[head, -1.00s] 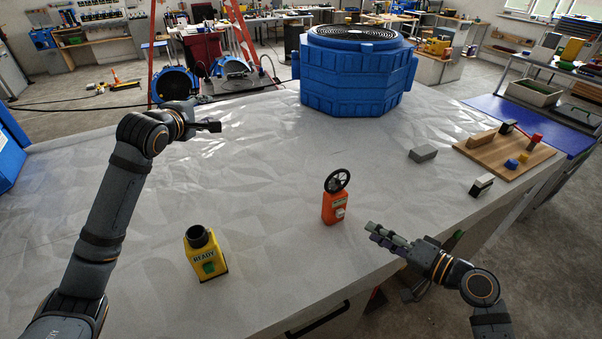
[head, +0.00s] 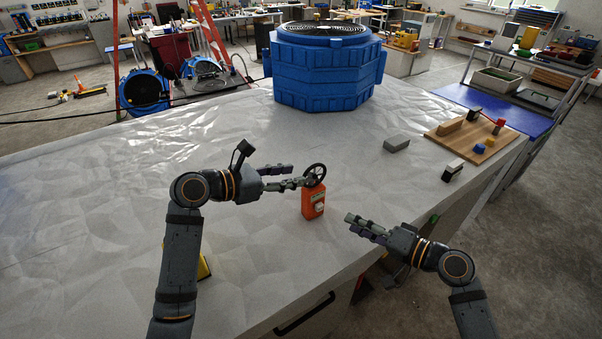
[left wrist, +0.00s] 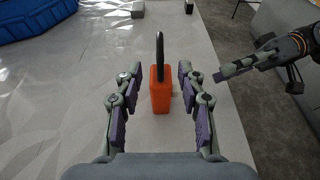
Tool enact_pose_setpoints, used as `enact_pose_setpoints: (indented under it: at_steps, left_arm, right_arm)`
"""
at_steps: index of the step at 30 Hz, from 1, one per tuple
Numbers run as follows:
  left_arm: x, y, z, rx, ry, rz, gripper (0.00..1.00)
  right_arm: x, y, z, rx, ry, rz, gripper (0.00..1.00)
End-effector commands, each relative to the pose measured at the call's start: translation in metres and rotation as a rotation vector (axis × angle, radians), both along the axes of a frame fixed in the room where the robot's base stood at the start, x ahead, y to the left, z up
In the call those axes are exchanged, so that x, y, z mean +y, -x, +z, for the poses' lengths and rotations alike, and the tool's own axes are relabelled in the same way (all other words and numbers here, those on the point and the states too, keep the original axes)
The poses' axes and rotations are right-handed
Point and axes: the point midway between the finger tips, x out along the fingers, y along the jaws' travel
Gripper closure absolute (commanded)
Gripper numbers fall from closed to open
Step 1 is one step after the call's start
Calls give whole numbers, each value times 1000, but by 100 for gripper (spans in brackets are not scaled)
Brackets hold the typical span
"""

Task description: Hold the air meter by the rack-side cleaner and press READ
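The air meter (head: 313,203) is an orange handheld body with a black fan wheel on top and a pale patch on its face. It stands upright on the grey table. My left gripper (head: 284,178) is open, its fingers reaching to the meter's left side near the wheel. In the left wrist view the orange body (left wrist: 160,95) stands between and beyond the open fingers, with a gap on both sides. My right gripper (head: 354,224) is open and empty, to the right of the meter. A large blue cleaner (head: 325,75) with a round black grille stands at the back.
A yellow device (head: 203,266) is mostly hidden behind my left arm. A grey block (head: 397,143), a grey-and-black block (head: 453,170) and a wooden board (head: 470,153) with small coloured parts lie to the right. The table between the meter and the cleaner is clear.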

Motion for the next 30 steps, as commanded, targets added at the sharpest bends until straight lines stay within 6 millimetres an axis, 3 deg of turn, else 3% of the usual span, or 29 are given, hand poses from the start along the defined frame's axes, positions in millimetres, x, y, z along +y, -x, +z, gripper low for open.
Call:
enact_pose_setpoints:
  at_steps: [4, 12, 23, 30]
  left_arm:
    - [-27, -18, -8, 1, 8, -3, 60]
    - [-57, -41, -21, -2, 1, 0, 60]
    - [-62, -45, -23, -3, -3, 1, 60]
    - [-62, -45, -23, -3, -3, 1, 92]
  right_arm:
    - [0, 0, 0, 0, 0, 0, 62]
    - [0, 0, 0, 0, 0, 0, 62]
    - [0, 0, 0, 0, 0, 0, 62]
    - [0, 0, 0, 0, 0, 0, 62]
